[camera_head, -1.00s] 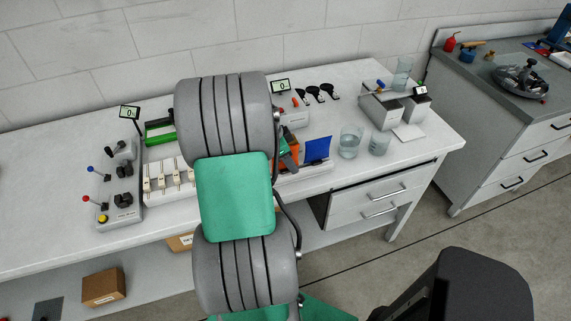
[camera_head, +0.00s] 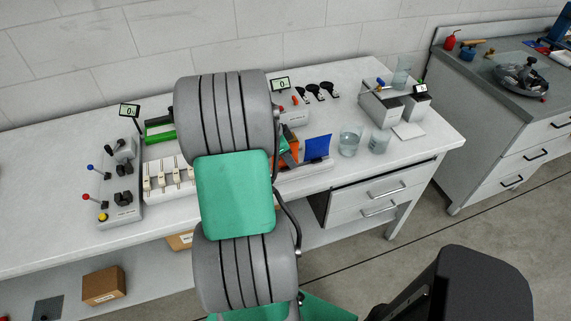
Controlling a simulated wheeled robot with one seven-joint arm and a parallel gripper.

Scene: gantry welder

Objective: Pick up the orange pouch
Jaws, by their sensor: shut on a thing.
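The orange pouch (camera_head: 292,147) shows as a small orange patch just right of my arm, beside a blue pouch (camera_head: 317,148) on the bench. My arm hides most of it. My gripper (camera_head: 285,152) is only partly in view as a dark and green piece at the orange patch. It is shut on the orange pouch; its fingertips are largely hidden. I cannot tell whether the pouch is clear of its support.
The white bench (camera_head: 400,165) carries two glass beakers (camera_head: 350,141) on the right, metal boxes (camera_head: 382,108) behind them, and a lever panel (camera_head: 121,190) on the left. A grey bench (camera_head: 500,100) stands further right. A cardboard box (camera_head: 104,286) sits on the lower shelf.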

